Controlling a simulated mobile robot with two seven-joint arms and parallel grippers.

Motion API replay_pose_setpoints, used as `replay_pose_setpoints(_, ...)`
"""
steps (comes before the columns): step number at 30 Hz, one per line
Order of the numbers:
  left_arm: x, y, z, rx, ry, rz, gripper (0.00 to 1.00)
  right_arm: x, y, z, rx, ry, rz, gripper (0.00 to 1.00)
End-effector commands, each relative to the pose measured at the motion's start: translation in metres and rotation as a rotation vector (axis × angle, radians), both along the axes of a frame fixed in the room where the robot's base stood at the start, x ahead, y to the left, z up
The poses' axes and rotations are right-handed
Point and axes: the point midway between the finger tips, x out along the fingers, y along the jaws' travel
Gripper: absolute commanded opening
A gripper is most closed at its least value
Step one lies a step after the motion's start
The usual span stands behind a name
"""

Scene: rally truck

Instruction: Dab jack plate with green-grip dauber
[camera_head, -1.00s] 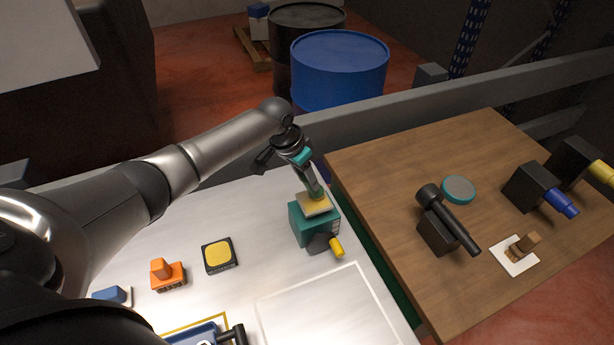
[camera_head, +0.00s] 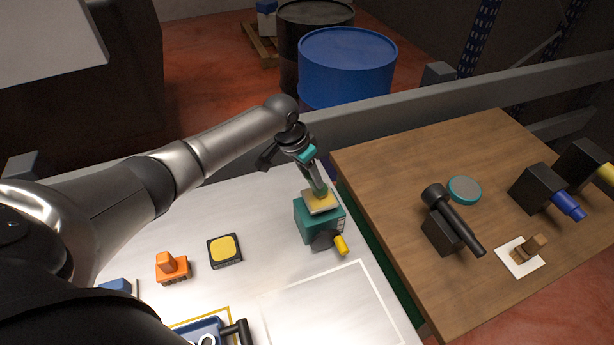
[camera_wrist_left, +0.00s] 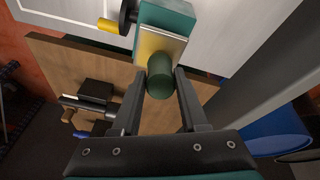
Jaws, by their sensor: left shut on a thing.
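The teal jack (camera_head: 309,224) stands on the white bench top, with a pale yellowish square plate (camera_head: 313,206) on top and a dark wheel with a yellow handle (camera_head: 341,245) on its side. My left gripper (camera_head: 317,180) is directly above the plate, pointing down. It is shut on the green-grip dauber; the green cylinder (camera_wrist_left: 159,77) shows between the fingers in the left wrist view. The dauber's lower end is at the plate (camera_wrist_left: 157,45); whether it touches or hovers just above, I cannot tell. The dauber's tip is hidden. My right gripper is not in view.
A yellow pad in a black case (camera_head: 224,250), an orange stamp (camera_head: 171,267) and a blue tray (camera_head: 203,333) are on the bench. The wooden table (camera_head: 395,165) at right holds a black tool on a block (camera_head: 445,225), a teal-rimmed disc (camera_head: 465,190) and brown pieces (camera_head: 530,246).

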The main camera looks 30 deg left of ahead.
Motion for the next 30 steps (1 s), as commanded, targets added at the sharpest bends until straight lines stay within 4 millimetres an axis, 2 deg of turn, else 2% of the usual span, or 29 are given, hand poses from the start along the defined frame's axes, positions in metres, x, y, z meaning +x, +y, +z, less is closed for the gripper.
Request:
replay_pose_setpoints(14, 0.006, -0.004, 0.001, 0.001, -0.001, -0.001, 0.0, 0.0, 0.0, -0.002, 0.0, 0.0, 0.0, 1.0)
replay_pose_setpoints(30, -0.01, 0.008, -0.001, 0.0, 0.001, 0.0, 0.0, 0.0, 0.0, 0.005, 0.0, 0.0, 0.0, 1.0)
